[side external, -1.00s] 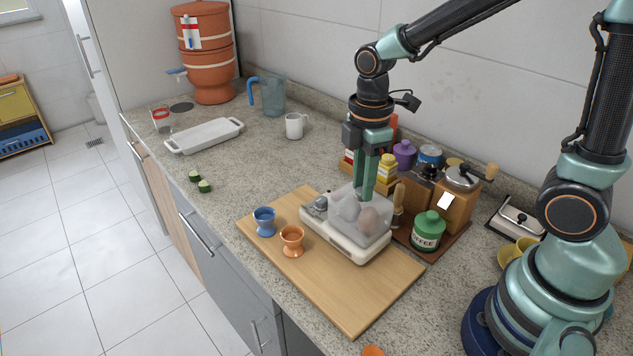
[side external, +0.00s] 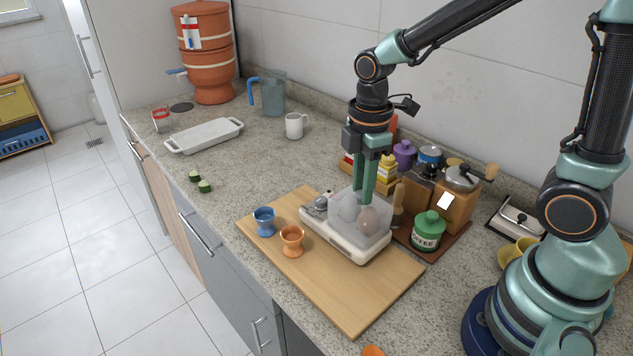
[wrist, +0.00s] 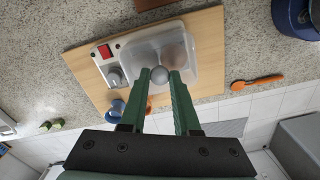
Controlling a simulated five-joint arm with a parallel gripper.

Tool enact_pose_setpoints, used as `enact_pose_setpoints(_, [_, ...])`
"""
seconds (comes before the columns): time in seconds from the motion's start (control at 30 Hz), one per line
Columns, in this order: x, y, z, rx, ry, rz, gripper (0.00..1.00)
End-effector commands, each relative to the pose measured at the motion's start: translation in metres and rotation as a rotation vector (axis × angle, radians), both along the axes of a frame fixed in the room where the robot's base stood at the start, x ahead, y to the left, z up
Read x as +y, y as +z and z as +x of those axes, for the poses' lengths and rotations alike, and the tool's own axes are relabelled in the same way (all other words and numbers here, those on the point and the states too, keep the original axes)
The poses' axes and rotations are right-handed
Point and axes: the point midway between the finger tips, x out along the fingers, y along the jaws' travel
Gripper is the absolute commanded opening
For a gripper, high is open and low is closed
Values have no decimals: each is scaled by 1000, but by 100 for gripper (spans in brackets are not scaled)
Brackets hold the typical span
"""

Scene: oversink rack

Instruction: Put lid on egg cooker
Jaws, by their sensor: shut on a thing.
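The egg cooker (side external: 347,246) is a white base on the wooden board, with a dial and a red switch (wrist: 105,51) at one end in the wrist view. Its clear, cloudy lid (side external: 378,221) sits over the base, with eggs showing through; it also shows in the wrist view (wrist: 150,42). I cannot tell whether the lid's rim is fully seated. My gripper (side external: 363,197) points down from above and is shut on the lid at its top. In the wrist view, a grey round knob (wrist: 159,75) lies between the fingertips, which hide its sides.
A blue egg cup (side external: 264,221) and an orange egg cup (side external: 292,241) stand on the board (side external: 378,292) left of the cooker. A green coffee jar (side external: 428,231), a grinder (side external: 455,205) and other jars crowd close behind on the right. The counter's far left is clearer.

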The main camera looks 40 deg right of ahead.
Motion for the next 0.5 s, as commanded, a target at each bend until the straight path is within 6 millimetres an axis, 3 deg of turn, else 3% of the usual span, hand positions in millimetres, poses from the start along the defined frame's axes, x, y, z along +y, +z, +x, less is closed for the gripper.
enact_pose_setpoints(0.1, [0,0,0,0,0,0,0])
enact_pose_setpoints(0.13, [0,0,0,0,0,0,34])
enact_pose_setpoints(0.2, [0,0,0,0,0,0,61])
enact_pose_setpoints(0.23, [0,0,0,0,0,0,65])
enact_pose_setpoints(0.5, [0,0,0,0,0,0,65])
